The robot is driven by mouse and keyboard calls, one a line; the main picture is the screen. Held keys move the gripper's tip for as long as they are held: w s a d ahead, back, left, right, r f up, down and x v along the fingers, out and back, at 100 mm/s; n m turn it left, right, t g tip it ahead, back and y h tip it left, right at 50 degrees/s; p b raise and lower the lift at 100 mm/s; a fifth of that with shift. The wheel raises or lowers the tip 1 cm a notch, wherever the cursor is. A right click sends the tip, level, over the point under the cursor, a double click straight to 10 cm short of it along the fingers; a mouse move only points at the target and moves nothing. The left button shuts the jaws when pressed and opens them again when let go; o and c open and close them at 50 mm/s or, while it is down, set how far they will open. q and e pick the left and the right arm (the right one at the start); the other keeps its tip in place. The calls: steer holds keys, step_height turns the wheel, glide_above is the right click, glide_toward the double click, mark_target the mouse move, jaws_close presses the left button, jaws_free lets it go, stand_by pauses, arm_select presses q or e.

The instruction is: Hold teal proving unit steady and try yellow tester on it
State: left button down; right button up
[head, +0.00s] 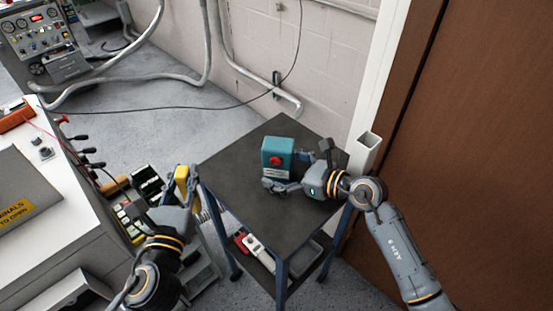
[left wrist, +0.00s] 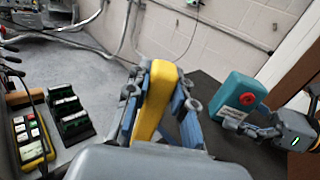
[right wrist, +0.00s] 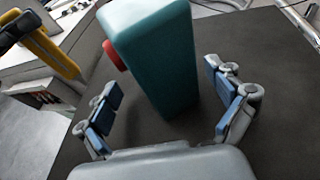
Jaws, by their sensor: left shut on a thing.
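The teal proving unit (head: 278,149), with a red round button (head: 275,161), stands upright on the dark table (head: 250,215). My right gripper (head: 289,172) is open around it; in the right wrist view its fingers are on either side of the unit (right wrist: 165,60), with gaps showing. My left gripper (head: 184,190) is shut on the yellow tester (head: 181,174) and holds it up near the table's left edge, apart from the unit. The tester (left wrist: 158,95) stands between the fingers in the left wrist view, and its yellow body also shows in the right wrist view (right wrist: 50,52).
A white bench (head: 50,215) with cables and a panel is at the left. Dark green blocks and a yellow-black device (left wrist: 33,140) lie between bench and table. Red and white items are on the table's lower shelf. A white post (head: 366,150) and brown door (head: 470,150) border the right.

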steer(key=c, duration=1.1)
steer(key=o, duration=0.7)
steer(key=shift+c, duration=0.2)
steer(key=c, duration=0.7)
